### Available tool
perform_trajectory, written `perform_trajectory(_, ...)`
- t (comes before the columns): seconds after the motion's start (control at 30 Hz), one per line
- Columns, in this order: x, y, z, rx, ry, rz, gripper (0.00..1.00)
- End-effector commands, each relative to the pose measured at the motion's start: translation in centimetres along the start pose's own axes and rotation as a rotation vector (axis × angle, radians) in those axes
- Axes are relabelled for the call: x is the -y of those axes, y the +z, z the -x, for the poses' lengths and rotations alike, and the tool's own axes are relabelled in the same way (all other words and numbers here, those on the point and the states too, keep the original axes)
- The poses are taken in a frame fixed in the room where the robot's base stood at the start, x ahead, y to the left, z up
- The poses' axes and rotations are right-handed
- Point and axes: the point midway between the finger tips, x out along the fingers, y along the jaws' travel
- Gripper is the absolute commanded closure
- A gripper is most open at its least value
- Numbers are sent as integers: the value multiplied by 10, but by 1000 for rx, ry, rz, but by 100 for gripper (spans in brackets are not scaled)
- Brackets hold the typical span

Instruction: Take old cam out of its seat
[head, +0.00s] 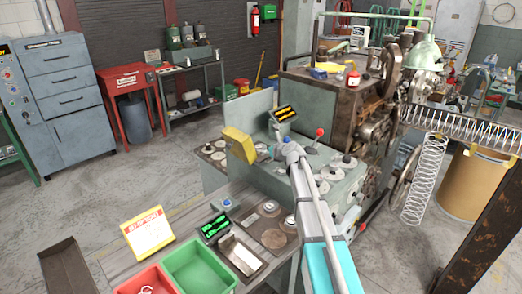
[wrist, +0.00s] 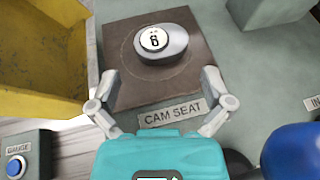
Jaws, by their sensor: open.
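The cam (wrist: 160,46) is a grey oval piece with a round white face marked 6. It sits on a brown square plate, the cam seat (wrist: 128,88), with a "CAM SEAT" label (wrist: 173,112) in front of it. My gripper (wrist: 157,84) is open in the wrist view, its two fingers spread on either side of the seat's near part. The cam lies beyond the fingertips, roughly centred between them, and nothing is held. In the head view my arm reaches over the machine bench, and I cannot make out the cam there.
A yellow open box (wrist: 45,55) stands close left of the seat. A blue knob (wrist: 292,150) is at right, and a blue gauge button (wrist: 17,166) at lower left. In the head view, a green bin (head: 200,266) and a red bin (head: 148,281) stand on the near bench.

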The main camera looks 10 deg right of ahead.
Motion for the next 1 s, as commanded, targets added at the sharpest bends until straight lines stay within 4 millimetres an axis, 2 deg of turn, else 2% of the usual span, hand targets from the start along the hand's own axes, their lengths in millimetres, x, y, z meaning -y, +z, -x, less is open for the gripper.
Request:
perform_trajectory(0.27,1,0,-3,0,-1,0,0)
perform_trajectory(0.7,3,0,-47,0,-3,0,0)
perform_trajectory(1.0,3,1,-50,0,-4,-2,0)
